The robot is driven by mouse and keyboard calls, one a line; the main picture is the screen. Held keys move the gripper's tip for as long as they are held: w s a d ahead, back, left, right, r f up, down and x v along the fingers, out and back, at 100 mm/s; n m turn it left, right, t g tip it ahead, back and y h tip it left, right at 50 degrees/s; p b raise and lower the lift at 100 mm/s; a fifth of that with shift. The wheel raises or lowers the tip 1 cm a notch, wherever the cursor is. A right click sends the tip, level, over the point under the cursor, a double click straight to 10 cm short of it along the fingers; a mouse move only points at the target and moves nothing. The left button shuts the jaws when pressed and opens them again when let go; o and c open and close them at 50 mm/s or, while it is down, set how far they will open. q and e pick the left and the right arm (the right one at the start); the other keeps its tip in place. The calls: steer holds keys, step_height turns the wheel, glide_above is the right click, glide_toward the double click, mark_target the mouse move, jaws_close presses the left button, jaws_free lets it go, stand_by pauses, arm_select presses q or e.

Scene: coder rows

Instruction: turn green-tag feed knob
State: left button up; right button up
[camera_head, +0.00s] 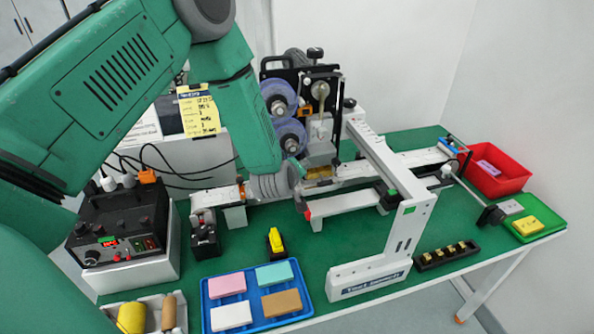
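A small green tag (409,210) is on the upright of the white gantry frame (400,240) at centre right. I cannot clearly make out a feed knob beside it. A small pale knob (446,172) shows on the conveyor further back, and a dark block (490,215) is at the end of a rod on the right. My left arm comes in from the left and reaches down to the conveyor's left part. The grey end of my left gripper (275,186) is there, well left of the green tag; its fingertips are hard to make out. My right gripper is out of view.
A control box (120,235) with cables stands at left. A blue tray (208,290) with coloured blocks is in front. A red bin (495,168) and green tray (535,225) are at right. A black holder (447,255) lies near the front edge. The coder machine (310,110) rises behind.

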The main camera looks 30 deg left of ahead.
arm_select(q)
steer(key=shift+s+d+f, duration=0.1)
steer(key=shift+s+f, duration=0.1)
steer(key=shift+f, duration=0.1)
steer(key=o, duration=1)
steer(key=shift+o, duration=0.7)
steer(key=shift+w, duration=0.2)
steer(key=shift+r, duration=0.15)
steer(key=v, duration=1.1)
steer(key=shift+s, duration=0.4)
steer(key=shift+r, duration=0.1)
